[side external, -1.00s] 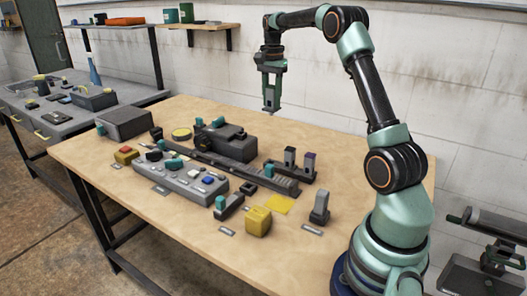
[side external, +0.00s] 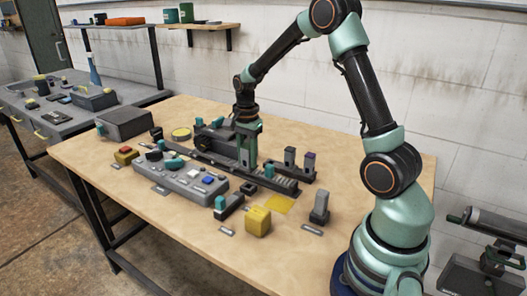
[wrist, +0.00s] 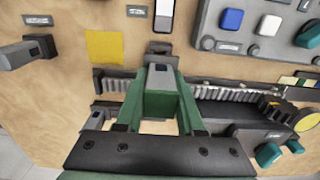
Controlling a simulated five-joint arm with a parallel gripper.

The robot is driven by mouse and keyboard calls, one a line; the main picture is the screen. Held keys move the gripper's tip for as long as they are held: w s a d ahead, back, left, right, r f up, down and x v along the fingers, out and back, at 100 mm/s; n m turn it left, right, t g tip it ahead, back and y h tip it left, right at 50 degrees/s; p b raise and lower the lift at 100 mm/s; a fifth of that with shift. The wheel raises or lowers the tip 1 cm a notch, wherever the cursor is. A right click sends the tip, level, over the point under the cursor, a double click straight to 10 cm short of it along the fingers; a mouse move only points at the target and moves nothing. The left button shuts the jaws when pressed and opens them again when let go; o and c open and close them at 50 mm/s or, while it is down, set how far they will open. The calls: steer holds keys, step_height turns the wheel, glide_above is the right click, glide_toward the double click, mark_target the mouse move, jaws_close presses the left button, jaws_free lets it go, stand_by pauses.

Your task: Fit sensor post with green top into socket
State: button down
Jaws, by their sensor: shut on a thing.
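My gripper (side external: 246,158) is low over the middle of the table, pointing down, with its green fingers shut on a grey post. In the wrist view the post (wrist: 159,77) shows between the fingers; a green face lies nearer the camera, and I cannot tell whether it is the post's top or part of my gripper. The post's lower end is hidden in the side view. A small dark block (wrist: 160,47), which looks like the socket, lies just beyond the fingertips, between the yellow patch and the control panel. I cannot tell whether the post touches anything.
The grey control panel (side external: 182,181) stands to the left. A toothed dark rail (side external: 282,184) runs beneath and behind my gripper. Upright posts (side external: 289,157) stand on the right. The yellow patch (side external: 279,204), a yellow block (side external: 258,221) and a grey stand (side external: 320,208) lie nearer. The front right tabletop is clear.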

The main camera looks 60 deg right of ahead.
mark_target(248, 174)
steer(key=shift+f, duration=1.8)
steer(key=shift+f, duration=1.45)
stand_by(0.7)
jaws_free()
stand_by(0.3)
steer(key=shift+r, duration=3.5)
